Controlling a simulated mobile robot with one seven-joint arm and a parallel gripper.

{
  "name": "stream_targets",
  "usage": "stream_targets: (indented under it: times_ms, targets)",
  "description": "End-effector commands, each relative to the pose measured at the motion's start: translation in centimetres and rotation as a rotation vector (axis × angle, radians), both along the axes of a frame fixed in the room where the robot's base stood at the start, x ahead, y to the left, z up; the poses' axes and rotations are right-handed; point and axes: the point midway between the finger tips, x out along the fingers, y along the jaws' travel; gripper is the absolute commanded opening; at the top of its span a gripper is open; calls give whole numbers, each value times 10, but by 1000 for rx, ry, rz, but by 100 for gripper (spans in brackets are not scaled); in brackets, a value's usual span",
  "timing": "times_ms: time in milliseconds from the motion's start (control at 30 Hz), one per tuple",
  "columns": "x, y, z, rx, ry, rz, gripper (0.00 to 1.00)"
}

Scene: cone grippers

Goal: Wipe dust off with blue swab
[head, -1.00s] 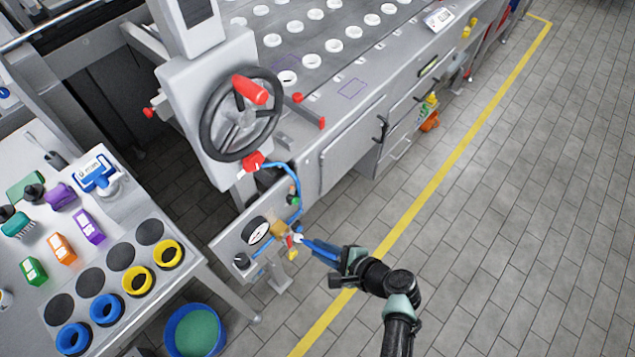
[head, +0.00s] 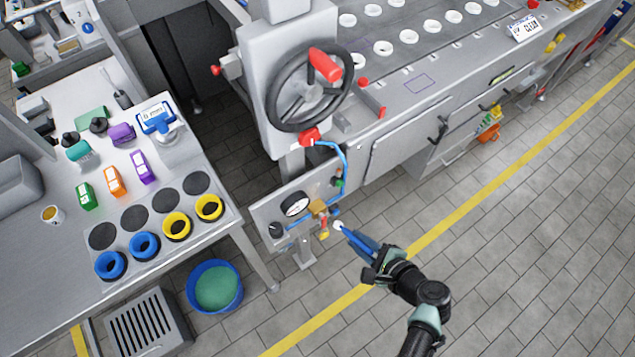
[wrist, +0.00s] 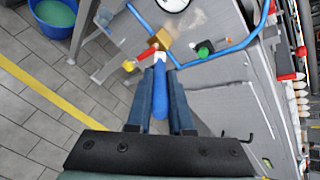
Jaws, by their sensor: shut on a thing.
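My gripper (wrist: 165,76) is shut on a blue swab (wrist: 160,98), which lies between the two long blue fingers. The swab's white tip (wrist: 157,58) points forward, toward the machine's low panel (head: 258,216). In the head view the white tip (head: 338,226) shows just right of and below a brass fitting (head: 318,207). A gap seems to lie between tip and fitting, but I cannot be sure. A faint tan, dusty-looking patch (wrist: 194,21) shows beside the fitting in the wrist view.
A round gauge (head: 295,204), a blue hose (head: 346,170) and a red-handled valve (head: 324,226) crowd the panel. A handwheel (head: 309,86) is above. A work table (head: 225,222) and a blue bucket (head: 215,287) stand left. Floor to the right is clear.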

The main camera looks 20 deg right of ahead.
Motion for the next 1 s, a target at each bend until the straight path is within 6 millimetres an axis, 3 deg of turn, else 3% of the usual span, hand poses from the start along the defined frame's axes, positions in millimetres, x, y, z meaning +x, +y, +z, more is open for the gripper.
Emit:
stream_targets:
  times_ms: [267,700,1000]
  targets:
    - [6,2,0,1,0,2,0]
    - [51,19,0,0,-2,3,0]
    - [70,26,0,0,-1,2,0]
